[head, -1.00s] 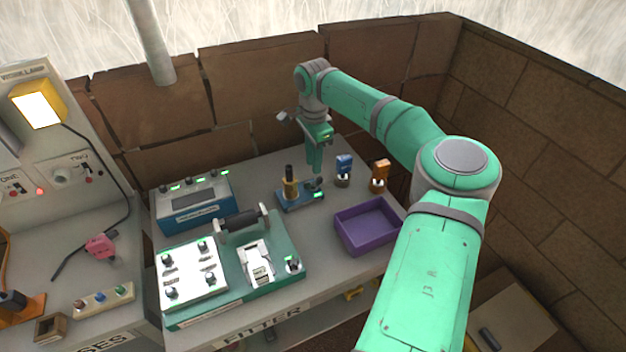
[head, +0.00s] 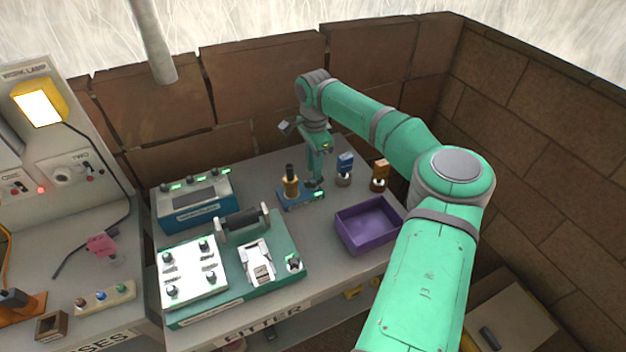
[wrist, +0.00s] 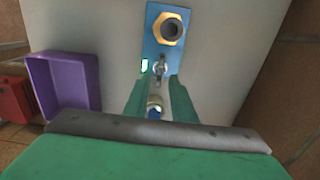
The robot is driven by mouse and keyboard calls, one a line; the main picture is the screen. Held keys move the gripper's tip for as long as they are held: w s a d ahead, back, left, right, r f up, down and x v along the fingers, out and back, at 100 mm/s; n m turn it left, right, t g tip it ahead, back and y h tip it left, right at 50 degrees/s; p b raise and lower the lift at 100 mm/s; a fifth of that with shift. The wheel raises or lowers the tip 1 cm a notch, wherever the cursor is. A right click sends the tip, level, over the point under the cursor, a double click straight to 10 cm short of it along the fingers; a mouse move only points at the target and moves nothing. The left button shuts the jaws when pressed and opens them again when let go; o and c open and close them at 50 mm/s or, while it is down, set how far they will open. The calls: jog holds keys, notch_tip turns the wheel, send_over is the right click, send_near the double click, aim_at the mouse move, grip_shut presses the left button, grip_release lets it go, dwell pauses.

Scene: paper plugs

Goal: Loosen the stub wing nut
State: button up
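The stub wing nut (wrist: 160,68) is a small grey winged piece on the blue plate (wrist: 157,50), beside the brass hex stub (wrist: 172,27) with its dark top. In the head view the blue plate (head: 291,203) stands on the bench with the upright stub (head: 290,183) at its left. My gripper (wrist: 158,82) points down over the wing nut's end of the plate. Its two green fingers are apart, one on each side of the wing nut in the wrist view; contact is not visible. In the head view my gripper (head: 316,182) hides most of the nut.
A blue plug (head: 345,163) and an orange plug (head: 380,172) stand close to the right. A purple tray (head: 342,232) lies in front. A green fixture (head: 285,235) and a blue box with switches (head: 197,212) are at the left. The stone wall is behind.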

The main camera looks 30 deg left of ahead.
aim_at(314, 182)
jog(key=shift+f, duration=1.8)
grip_shut()
